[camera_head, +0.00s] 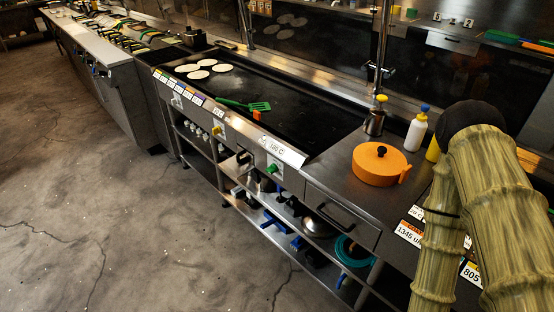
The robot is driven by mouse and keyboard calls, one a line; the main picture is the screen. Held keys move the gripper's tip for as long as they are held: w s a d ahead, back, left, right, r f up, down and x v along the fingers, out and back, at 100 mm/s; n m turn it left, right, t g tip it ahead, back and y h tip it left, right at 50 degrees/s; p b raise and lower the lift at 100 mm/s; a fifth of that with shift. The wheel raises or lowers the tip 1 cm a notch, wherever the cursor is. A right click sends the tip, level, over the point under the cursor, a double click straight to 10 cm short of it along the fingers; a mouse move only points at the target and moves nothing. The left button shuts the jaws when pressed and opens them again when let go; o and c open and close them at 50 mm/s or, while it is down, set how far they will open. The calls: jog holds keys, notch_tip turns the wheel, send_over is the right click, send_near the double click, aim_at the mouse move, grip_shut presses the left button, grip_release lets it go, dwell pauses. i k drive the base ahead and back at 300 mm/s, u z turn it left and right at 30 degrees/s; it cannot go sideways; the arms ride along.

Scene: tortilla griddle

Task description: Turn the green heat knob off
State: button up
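The green heat knob (272,169) is on the front panel of the griddle (305,105), toward its right end, below a label that seems to read a temperature. It is small here, and I cannot tell which way it is turned. A yellow knob (217,129) and a white knob (177,101) sit on the same front panel farther left. My arm shows at the right edge of the picture, over the right-hand counter and well apart from the green knob. My gripper is not in view.
An orange lidded pot (379,163) stands on the counter right of the griddle, with a white bottle (416,132) behind it. A green spatula (245,105) and several tortillas (198,74) lie on the griddle. The floor (130,210) in front is clear.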

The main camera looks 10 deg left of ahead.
aim_at(272, 168)
jog(key=k, duration=1.3)
jog(key=u, duration=0.6)
jog(key=i, duration=0.5)
jog(key=u, duration=0.5)
jog(key=i, duration=0.95)
jog(key=z, duration=0.5)
